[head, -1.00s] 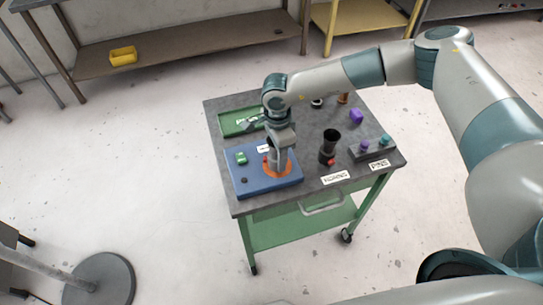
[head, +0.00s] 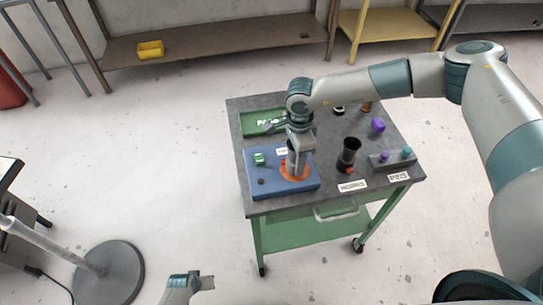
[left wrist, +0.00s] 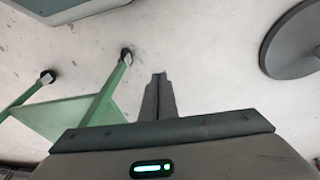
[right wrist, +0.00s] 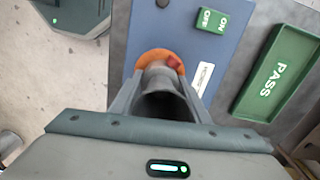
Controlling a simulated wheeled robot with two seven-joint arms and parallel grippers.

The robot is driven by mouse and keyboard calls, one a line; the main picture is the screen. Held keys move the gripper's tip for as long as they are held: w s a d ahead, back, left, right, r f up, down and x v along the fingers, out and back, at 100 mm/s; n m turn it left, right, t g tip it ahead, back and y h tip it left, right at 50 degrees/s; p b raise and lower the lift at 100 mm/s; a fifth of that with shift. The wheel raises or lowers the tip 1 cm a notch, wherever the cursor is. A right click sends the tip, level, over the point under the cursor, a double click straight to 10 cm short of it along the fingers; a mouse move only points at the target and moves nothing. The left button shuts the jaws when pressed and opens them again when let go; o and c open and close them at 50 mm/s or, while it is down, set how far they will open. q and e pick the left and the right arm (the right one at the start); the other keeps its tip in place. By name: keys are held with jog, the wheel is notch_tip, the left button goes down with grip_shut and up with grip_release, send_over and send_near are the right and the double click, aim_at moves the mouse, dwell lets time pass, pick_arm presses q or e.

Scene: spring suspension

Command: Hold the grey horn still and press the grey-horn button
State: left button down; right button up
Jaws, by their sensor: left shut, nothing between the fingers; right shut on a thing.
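The grey horn (right wrist: 155,80) stands in an orange ring (right wrist: 150,57) on the blue board (right wrist: 190,32), mouth towards the right wrist camera. My right gripper (head: 293,170) is shut on it, with a finger on either side in the right wrist view (right wrist: 160,88). A small red button (right wrist: 174,62) shows at the horn's side near the ring. My left gripper (head: 208,283) is shut and empty, low in the head view, left of and apart from the cart. Its closed fingers show over floor in the left wrist view (left wrist: 158,96).
The board also carries a green ON/OFF switch (right wrist: 212,19). A green PASS tray (right wrist: 248,101) lies beside it. A black horn (head: 348,153) with a red button and a grey pin block (head: 393,161) stand to the right on the cart top (head: 325,205).

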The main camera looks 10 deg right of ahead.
pick_arm(q)
jog(key=w+d+r+h, duration=0.1)
jog(key=w+d+r, duration=0.2)
jog(key=w+r, duration=0.4)
jog(key=w+d+r+t+h, duration=0.1)
jog(key=w+d+r, duration=0.2)
jog(key=w+r, duration=0.45)
jog(key=w+d+r+h, duration=0.1)
jog(key=w+d+r, duration=0.2)
jog(key=w+r, duration=0.4)
jog(key=w+d+r+m+h, duration=0.1)
jog(key=w+d+r, duration=0.25)
jog(key=r, duration=0.65)
jog(key=w+d+r+m+h, duration=0.15)
jog(key=d+r, duration=0.25)
jog(key=r, duration=0.5)
jog(key=m+g, duration=0.2)
jog(key=m, duration=0.1)
send_near(284, 162)
jog(key=a+r, duration=0.1)
jog(key=a, duration=0.3)
jog(key=shift+w+d+r, duration=0.15)
jog(key=shift+w+r, duration=0.05)
jog(key=shift+w, duration=0.1)
jog(key=shift+x, duration=5.1)
jog(key=shift+w+r, duration=0.1)
jog(key=shift+w, duration=0.05)
jog(key=shift+d, duration=0.1)
